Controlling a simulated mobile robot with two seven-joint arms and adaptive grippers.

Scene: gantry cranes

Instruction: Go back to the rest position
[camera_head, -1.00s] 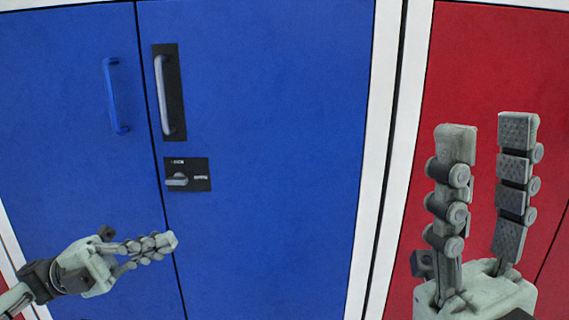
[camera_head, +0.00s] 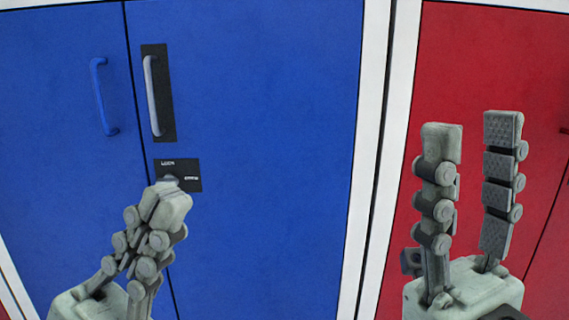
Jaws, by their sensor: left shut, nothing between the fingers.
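My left gripper (camera_head: 168,203) is shut and empty at the lower left of the head view. Its fingertips overlap the lower part of the black lock plate (camera_head: 189,174) on the blue cabinet, and hide most of the knob there. I cannot tell whether they touch it. My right gripper (camera_head: 472,125) stands upright at the right in front of the red cabinet. Its two fingers are apart, with nothing between them.
The blue cabinet (camera_head: 265,120) has a grey handle (camera_head: 152,96) on a black plate and a blue handle (camera_head: 104,97) on the left door. A white post (camera_head: 375,150) parts it from the red cabinet (camera_head: 490,60). Both doors look closed.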

